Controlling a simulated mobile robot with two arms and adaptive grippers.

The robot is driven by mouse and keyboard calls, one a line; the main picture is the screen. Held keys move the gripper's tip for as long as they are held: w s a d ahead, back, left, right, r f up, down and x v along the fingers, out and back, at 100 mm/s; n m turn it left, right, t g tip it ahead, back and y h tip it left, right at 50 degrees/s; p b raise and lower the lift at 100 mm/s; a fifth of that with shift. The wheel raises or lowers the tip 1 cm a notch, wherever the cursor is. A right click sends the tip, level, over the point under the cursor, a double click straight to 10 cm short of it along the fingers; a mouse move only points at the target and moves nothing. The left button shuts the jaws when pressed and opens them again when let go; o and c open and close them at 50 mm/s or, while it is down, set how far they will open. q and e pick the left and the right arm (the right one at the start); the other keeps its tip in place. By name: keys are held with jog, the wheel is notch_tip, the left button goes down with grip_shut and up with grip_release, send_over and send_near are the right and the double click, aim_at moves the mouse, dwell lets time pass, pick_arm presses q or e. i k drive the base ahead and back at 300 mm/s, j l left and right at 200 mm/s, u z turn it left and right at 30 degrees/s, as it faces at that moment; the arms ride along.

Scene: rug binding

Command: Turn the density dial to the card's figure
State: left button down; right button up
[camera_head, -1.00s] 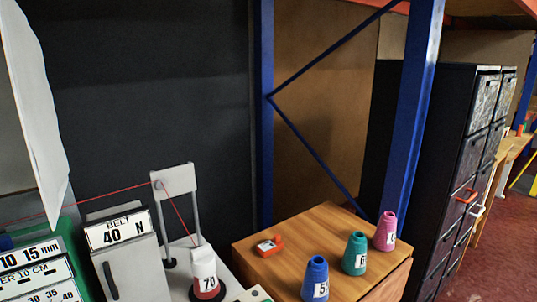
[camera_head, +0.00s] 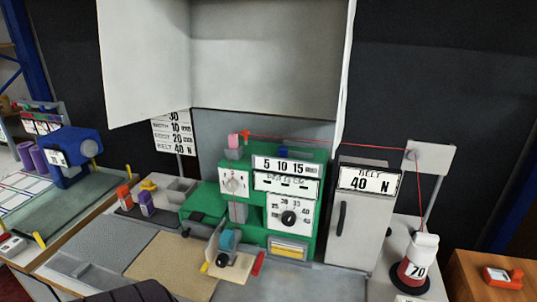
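A green machine (camera_head: 254,207) stands at the middle of the bench. On its front is a white dial plate with a round black knob (camera_head: 288,217) and figures around it, among them 35 and 40. The way the knob points is too small to tell. A smaller white dial (camera_head: 234,182) is on the machine's upper left. A white card (camera_head: 174,132) hangs behind, left of the machine; its lines end in 30, 10, 20 and "BELT 40 N", and its top is hidden by a grey panel.
A grey cabinet marked "BELT 40 N" (camera_head: 357,222) stands right of the machine, with a cone marked 70 (camera_head: 416,258) beyond it. A red thread runs above them. A blue machine (camera_head: 73,157) is at left. Grey panels (camera_head: 268,55) hang overhead.

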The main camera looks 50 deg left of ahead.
aim_at(289, 218)
jog(key=u, duration=1.8)
jog(key=k+j+u, duration=0.25)
jog(key=k+u, duration=0.15)
